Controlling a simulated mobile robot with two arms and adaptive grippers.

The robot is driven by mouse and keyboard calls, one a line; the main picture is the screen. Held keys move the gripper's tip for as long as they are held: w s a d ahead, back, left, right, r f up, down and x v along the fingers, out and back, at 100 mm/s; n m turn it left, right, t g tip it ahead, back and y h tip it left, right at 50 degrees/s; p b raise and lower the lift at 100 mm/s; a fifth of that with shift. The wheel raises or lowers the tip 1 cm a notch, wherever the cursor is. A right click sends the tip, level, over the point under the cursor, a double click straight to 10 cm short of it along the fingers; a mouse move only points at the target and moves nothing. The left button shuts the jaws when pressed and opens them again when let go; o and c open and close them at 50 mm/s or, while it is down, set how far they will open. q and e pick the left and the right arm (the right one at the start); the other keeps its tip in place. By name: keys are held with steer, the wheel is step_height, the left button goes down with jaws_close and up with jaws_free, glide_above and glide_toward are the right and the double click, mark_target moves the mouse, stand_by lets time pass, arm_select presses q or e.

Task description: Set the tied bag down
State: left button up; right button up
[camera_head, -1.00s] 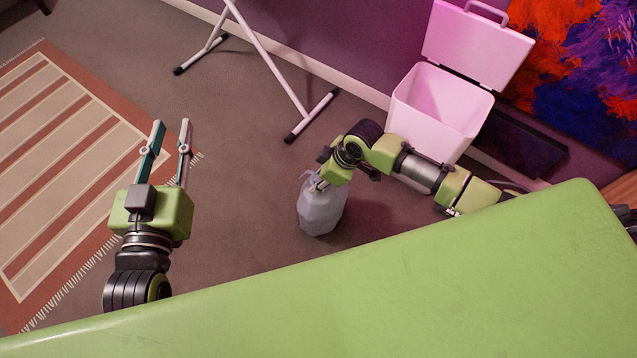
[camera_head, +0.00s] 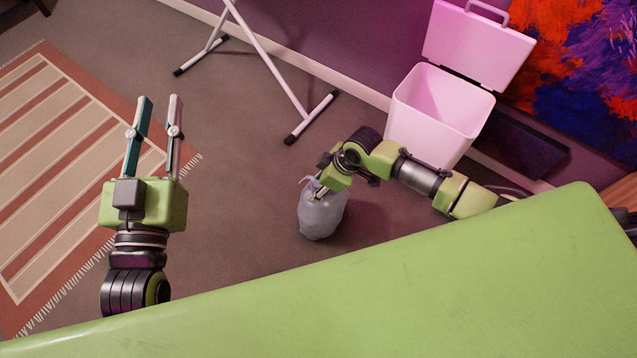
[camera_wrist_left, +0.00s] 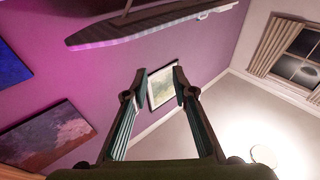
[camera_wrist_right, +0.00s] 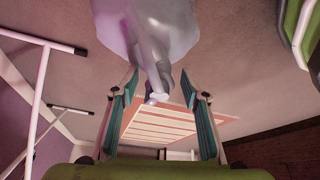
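The tied bag (camera_head: 321,214) is grey and upright, low over the dark floor in the head view, and appears to rest on it. Its tied top sticks up at the left of my right gripper (camera_head: 318,192). In the right wrist view the bag (camera_wrist_right: 150,28) fills the top centre. Its narrow neck lies between the fingers of my right gripper (camera_wrist_right: 160,84), which are spread with gaps on both sides. My left gripper (camera_head: 158,100) is open and empty, far to the left of the bag; its spread fingers also show in the left wrist view (camera_wrist_left: 158,75).
A white bin (camera_head: 436,112) with its lid raised stands behind my right arm. White stand legs (camera_head: 268,62) reach the floor behind the bag. A striped rug (camera_head: 60,150) lies at the left. The brown floor (camera_head: 240,200) between rug and bag is clear.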

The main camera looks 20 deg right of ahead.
steer(key=shift+r, duration=0.15)
arm_select(q)
step_height(320, 180, down, 12)
steer(key=s+a+g+y+p, duration=0.2)
steer(key=g+p, duration=0.1)
steer(key=g, duration=0.3)
arm_select(e)
steer(key=p+v, duration=0.2)
steer(key=v, duration=1)
steer(key=s+a+r+m+t+y, duration=0.1)
steer(key=s+a+r+m+t, duration=0.2)
steer(key=s+a, duration=0.4)
arm_select(q)
steer(key=s+a+f+g+y, duration=0.1)
steer(key=s+a+f+g, duration=0.2)
steer(key=s+f+g, duration=0.3)
steer(key=s+f, duration=0.3)
steer(key=shift+s+a+n+g+y, duration=0.3)
steer(key=shift+s+a+y, duration=0.1)
arm_select(e)
steer(key=s+d+r+m+t+h, duration=0.1)
steer(key=s+d+r+m+h, duration=0.2)
steer(key=d, duration=0.6)
steer(key=s+r+m, duration=0.1)
steer(key=s+m, duration=0.1)
steer(key=m, duration=0.1)
steer(key=shift+r+h, duration=0.3)
steer(key=shift+r, duration=0.05)
arm_select(q)
steer(key=shift+f, duration=0.1)
